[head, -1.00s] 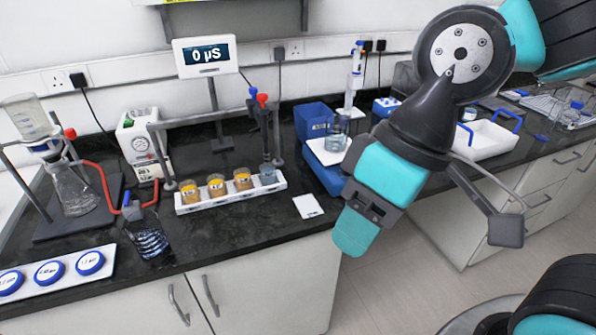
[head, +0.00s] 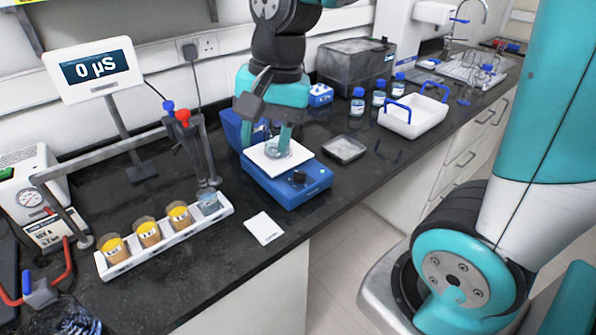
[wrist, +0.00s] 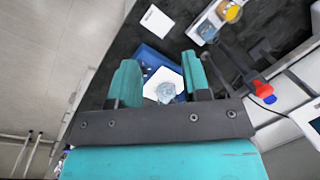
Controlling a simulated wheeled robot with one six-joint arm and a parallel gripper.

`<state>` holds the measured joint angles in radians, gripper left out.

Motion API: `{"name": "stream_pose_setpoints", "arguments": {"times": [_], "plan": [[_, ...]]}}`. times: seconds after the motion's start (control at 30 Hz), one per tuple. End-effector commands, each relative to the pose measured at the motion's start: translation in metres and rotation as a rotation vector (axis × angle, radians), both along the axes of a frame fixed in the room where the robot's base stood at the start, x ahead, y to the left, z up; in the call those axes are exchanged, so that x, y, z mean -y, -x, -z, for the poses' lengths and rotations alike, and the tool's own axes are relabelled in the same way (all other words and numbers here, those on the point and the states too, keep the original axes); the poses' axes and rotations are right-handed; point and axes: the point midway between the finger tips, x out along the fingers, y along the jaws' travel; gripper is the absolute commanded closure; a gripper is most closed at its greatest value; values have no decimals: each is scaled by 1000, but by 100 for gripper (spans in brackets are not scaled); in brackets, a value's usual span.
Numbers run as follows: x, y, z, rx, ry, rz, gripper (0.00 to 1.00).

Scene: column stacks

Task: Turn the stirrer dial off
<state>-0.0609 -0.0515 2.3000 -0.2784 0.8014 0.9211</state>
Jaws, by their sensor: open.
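The blue stirrer (head: 314,183) stands on the black bench with a square white top plate (head: 262,158). Its black dial (head: 298,178) is on the front face; its setting is too small to read. A glass beaker (head: 283,150) with clear contents stands on the plate, partly hidden by my gripper. My gripper (head: 266,140) is open and points down above the stirrer, at the beaker and behind the dial. In the wrist view the beaker (wrist: 166,93) and the stirrer (wrist: 150,56) show between the spread fingers. I cannot make out the dial clearly there.
Left of the stirrer are a white card (head: 264,228), a rack (head: 190,232) of beakers and a probe stand (head: 205,150). A blue box (head: 232,126) stands behind it. A grey dish (head: 344,149), bottles (head: 357,102) and a white tray (head: 411,118) are to the right.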

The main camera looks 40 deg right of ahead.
Motion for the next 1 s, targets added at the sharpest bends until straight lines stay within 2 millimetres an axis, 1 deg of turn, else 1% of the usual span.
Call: {"name": "stream_pose_setpoints", "arguments": {"times": [0.03, 0.07, 0.1, 0.17, 0.2, 0.3, 0.4, 0.5, 0.6, 0.67, 0.77, 1.0], "plan": [[17, -22, 8, -43, 16, 223, 56], [28, -33, 11, -67, 27, 365, 56], [42, -46, 15, -96, 38, 547, 56], [64, -64, 22, -131, 53, 807, 56], [78, -73, 26, -151, 62, 969, 56], [109, -91, 35, -186, 78, 1312, 56], [132, -102, 42, -205, 87, 1554, 56], [145, -107, 46, -213, 90, 1693, 56], [150, -109, 51, -218, 93, 1751, 56], [151, -109, 56, -219, 93, 1759, 56], [151, -108, 72, -222, 96, 1757, 56], [150, -107, 125, -223, 96, 1754, 56]]}}
